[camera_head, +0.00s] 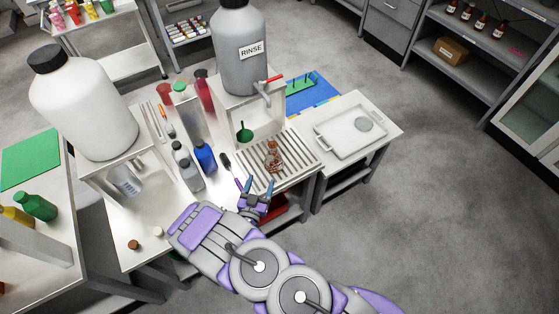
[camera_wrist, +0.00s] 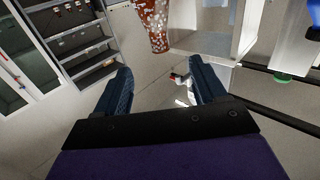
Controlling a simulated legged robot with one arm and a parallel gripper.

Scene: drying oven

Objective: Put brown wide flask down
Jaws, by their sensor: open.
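The brown wide flask (camera_head: 273,155) stands upright on the slatted rack (camera_head: 297,153) below the grey RINSE tank (camera_head: 240,48). Its lower part looks speckled reddish brown. In the wrist view the flask (camera_wrist: 154,24) is cut off by the top edge, beyond my fingertips. My gripper (camera_head: 256,185) is open and empty, with its blue fingers pointing toward the flask from the near side, apart from it. In the wrist view both fingers of my gripper (camera_wrist: 161,68) are spread with nothing between them.
A red-handled tap (camera_head: 265,88) sits above the rack behind the flask. Blue and grey bottles (camera_head: 204,157) stand left of the rack. A white tray (camera_head: 352,133) with a round dish lies on the side table at right. A large white jug (camera_head: 85,105) stands at left.

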